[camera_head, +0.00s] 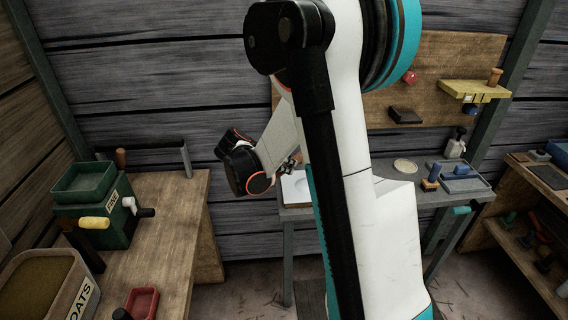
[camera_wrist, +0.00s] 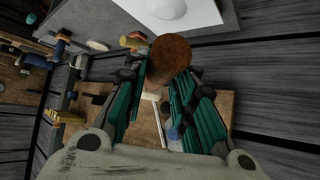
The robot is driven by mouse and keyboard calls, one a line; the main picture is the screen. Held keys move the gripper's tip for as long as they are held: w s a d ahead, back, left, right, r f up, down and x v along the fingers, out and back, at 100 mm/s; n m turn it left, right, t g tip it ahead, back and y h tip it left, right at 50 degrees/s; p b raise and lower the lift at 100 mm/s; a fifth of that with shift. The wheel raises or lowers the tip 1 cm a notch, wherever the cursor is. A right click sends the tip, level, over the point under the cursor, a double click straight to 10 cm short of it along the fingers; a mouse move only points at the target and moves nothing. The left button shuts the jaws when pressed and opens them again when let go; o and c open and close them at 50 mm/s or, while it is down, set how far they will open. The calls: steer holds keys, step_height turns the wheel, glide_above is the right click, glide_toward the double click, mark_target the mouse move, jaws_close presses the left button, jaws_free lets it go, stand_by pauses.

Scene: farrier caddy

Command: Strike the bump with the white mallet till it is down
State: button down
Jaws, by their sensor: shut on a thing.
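My gripper (camera_wrist: 157,82) is shut on a brown wooden piece with a round end, which I take for the handle of the white mallet (camera_wrist: 170,57). I cannot make out the mallet's white head clearly. The white plate with the round bump (camera_wrist: 175,6) lies on the grey bench at the top edge of the wrist view, apart from the held piece. The plate also shows in the head view (camera_head: 293,190), partly behind my arm. The bump still stands as a rounded dome. In the head view my gripper is mostly hidden by my arm.
The grey bench (camera_head: 405,172) bears a round pale disc (camera_head: 405,166) and a grey tray with blue pieces (camera_head: 462,184). A wooden board with a yellow shelf (camera_head: 474,90) is on the wall behind. A wooden bench at left holds a green box (camera_head: 118,212) and an oats bin (camera_head: 75,308).

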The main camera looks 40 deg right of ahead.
steer(key=shift+f+b, duration=2.15)
steer(key=shift+f, duration=0.25)
step_height(320, 180, down, 5)
steer(key=b, duration=0.4)
step_height(320, 180, up, 5)
steer(key=p, duration=0.3)
steer(key=shift+f, duration=0.25)
